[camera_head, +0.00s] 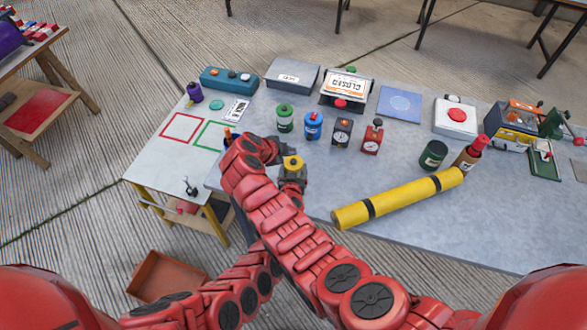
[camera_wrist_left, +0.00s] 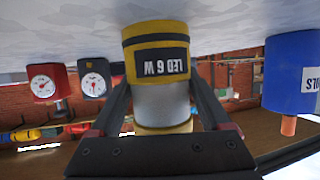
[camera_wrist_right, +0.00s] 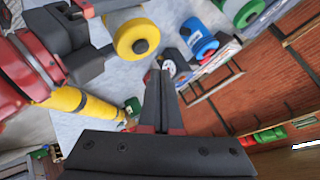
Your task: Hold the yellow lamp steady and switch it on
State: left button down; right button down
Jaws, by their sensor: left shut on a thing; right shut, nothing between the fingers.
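The yellow lamp (camera_head: 292,162) stands on the grey table, with a dark round button on its yellow top. In the left wrist view the lamp (camera_wrist_left: 156,66) appears upside down, with an "LED 6 W" label and a silver middle. The right wrist view shows the lamp's top (camera_wrist_right: 124,36) and button. My right gripper (camera_head: 270,150) is shut and empty, close beside the lamp; its fingertips (camera_wrist_right: 158,78) appear apart from the button.
My two arms cross before the table. Blue (camera_head: 313,124) and green (camera_head: 285,118) canisters and black (camera_head: 342,132) and red (camera_head: 371,138) gauges stand behind the lamp. A yellow roll (camera_head: 400,197) lies to the right. Red and green outlined squares (camera_head: 181,127) mark the left.

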aim_at(298, 157)
jog(key=shift+f, duration=1.15)
jog(key=shift+f, duration=0.1)
dwell(1.1)
jog(key=shift+f, duration=0.3)
dwell(0.4)
jog(key=shift+r, duration=0.4)
jog(key=shift+r, duration=0.15)
jog(key=shift+r, duration=2.9)
